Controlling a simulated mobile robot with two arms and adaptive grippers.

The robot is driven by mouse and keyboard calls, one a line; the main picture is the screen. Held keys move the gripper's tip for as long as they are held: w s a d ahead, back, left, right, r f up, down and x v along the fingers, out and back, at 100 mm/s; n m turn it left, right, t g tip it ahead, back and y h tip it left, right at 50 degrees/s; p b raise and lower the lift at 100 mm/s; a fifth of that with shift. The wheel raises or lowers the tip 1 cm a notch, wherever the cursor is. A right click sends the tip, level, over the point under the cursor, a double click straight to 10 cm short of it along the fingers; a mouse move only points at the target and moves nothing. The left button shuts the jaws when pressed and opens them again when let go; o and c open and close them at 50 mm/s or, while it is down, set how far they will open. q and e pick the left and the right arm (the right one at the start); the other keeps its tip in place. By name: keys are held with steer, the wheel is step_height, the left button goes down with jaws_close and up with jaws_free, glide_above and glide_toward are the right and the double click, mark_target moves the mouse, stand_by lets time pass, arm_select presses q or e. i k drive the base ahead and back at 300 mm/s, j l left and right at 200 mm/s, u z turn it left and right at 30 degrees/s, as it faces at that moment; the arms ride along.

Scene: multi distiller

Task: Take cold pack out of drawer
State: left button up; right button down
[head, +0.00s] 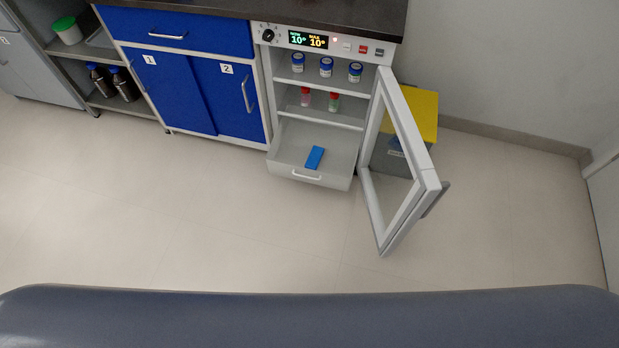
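The cold pack (314,158) is a small blue block lying in the pulled-out grey drawer (286,158) at the bottom of the fridge. The drawer has a white handle on its front. The fridge (274,70) stands under the dark counter, and its glass door (432,180) is swung open to the right. Neither of my grippers shows in the head view.
Blue-lidded jars (326,67) and small tubes (305,97) stand on the fridge shelves. A yellow-lidded bin (424,112) is behind the open door. Blue cabinets (185,90) are left of the fridge. The floor (200,220) in front is clear.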

mark_target(312, 162)
steer(key=i+j+z, duration=0.55)
steer(key=i+j, duration=0.15)
steer(key=i, duration=0.1)
